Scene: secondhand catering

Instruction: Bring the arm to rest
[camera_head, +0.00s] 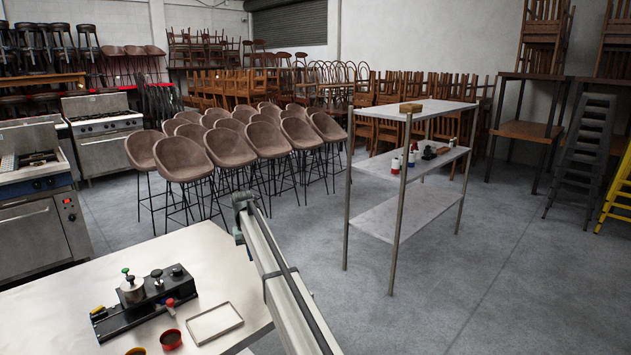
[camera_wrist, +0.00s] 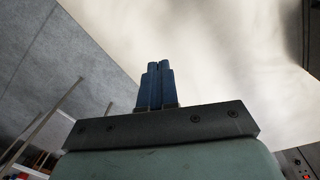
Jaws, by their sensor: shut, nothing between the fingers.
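My gripper (camera_wrist: 158,66) shows in the wrist view as two blue fingers side by side, closed together with nothing held between them. Behind the fingers are a dark mounting bar and a pale green housing. A pale surface lies beyond the fingertips, and I see no contact with it. In the head view my arm (camera_head: 275,265) rises from the bottom edge, slanting up and left past the right side of the worktable (camera_head: 215,255). The fingers cannot be made out in the head view.
On the worktable are a black device (camera_head: 145,300) with knobs, a shallow tray (camera_head: 215,323), a red bowl (camera_head: 171,339) and an orange-rimmed bowl (camera_head: 136,352). A metal shelf unit (camera_head: 395,215) stands right of my arm. Brown stools (camera_head: 180,160) stand behind.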

